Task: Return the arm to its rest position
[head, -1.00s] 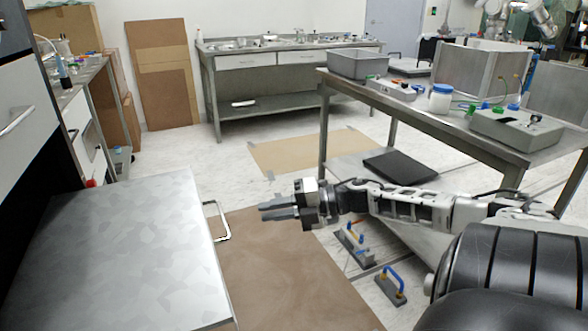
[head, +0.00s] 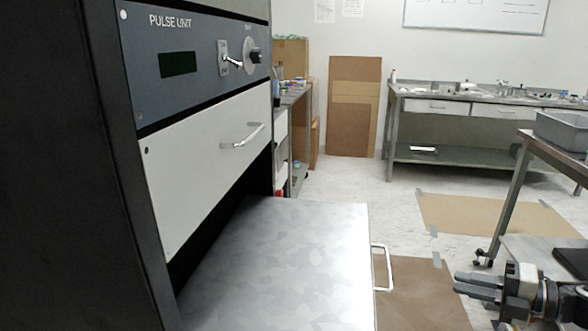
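My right gripper (head: 478,286) is at the lower right of the head view, its fingers pointing left. Its two fingers lie close together from this angle, and I cannot tell whether they touch. I see nothing held between them. It is to the right of the pulled-out drawer (head: 285,260) and apart from the drawer's handle (head: 382,268). Only the gripper and wrist of my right arm show; the rest is cut off by the frame edge. My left gripper is not in view.
The dark cabinet with the PULSE UNIT panel (head: 185,45) stands on the left, with a closed white drawer front (head: 200,155). A metal table (head: 540,152) with a grey bin (head: 565,130) is at right. A workbench (head: 440,155) stands at the back.

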